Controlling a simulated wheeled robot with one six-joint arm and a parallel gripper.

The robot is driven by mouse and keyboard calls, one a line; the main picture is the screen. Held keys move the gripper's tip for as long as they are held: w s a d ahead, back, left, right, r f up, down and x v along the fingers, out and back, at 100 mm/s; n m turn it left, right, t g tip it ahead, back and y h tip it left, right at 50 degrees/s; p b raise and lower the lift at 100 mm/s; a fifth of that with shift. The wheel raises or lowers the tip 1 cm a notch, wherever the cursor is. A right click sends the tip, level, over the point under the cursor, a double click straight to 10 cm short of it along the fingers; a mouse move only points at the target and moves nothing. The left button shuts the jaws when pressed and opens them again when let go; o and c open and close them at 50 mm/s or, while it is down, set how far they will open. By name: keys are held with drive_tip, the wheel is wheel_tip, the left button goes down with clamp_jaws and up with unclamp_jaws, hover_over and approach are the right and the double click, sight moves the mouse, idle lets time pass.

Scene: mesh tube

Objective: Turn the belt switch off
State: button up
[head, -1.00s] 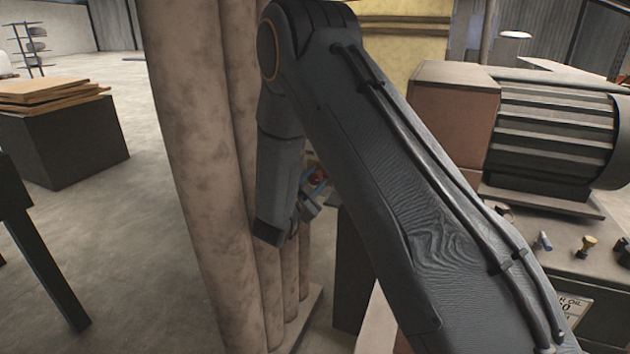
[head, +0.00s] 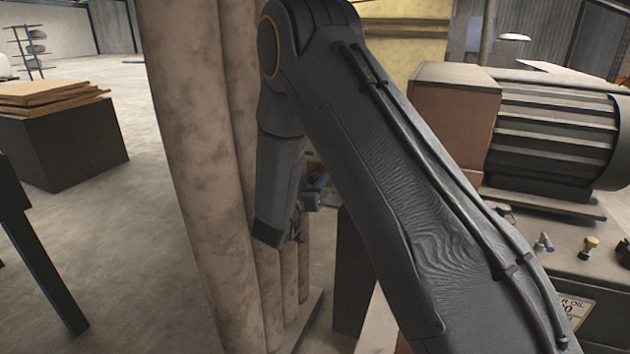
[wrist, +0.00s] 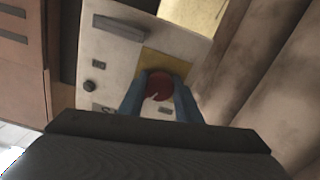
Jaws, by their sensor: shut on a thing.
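A red round knob (wrist: 159,86) sits on a yellow plate (wrist: 178,65) on a pale control panel (wrist: 118,65) in the wrist view. I take it to be the belt switch; its lettering is too small to read. My gripper (wrist: 160,92) has its blue fingers on either side of the knob and is shut on it.
Thick tan columns (head: 205,160) stand close to the left of my arm. A motor-like machine (head: 555,135) stands on a bench at right with small knobs.

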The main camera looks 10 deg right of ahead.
drive_tip(key=n, duration=0.5)
drive_tip(key=shift+p, duration=0.3)
drive_tip(key=shift+n, duration=0.4)
drive_tip(key=o, duration=1.1)
drive_tip(key=shift+c, duration=0.2)
drive_tip(key=shift+s+a, duration=0.1)
drive_tip(key=b+v, duration=0.2)
drive_tip(key=v, duration=0.5)
drive_tip(key=shift+s, duration=0.25)
drive_tip(key=shift+w+a, duration=0.1)
drive_tip(key=shift+a, duration=0.05)
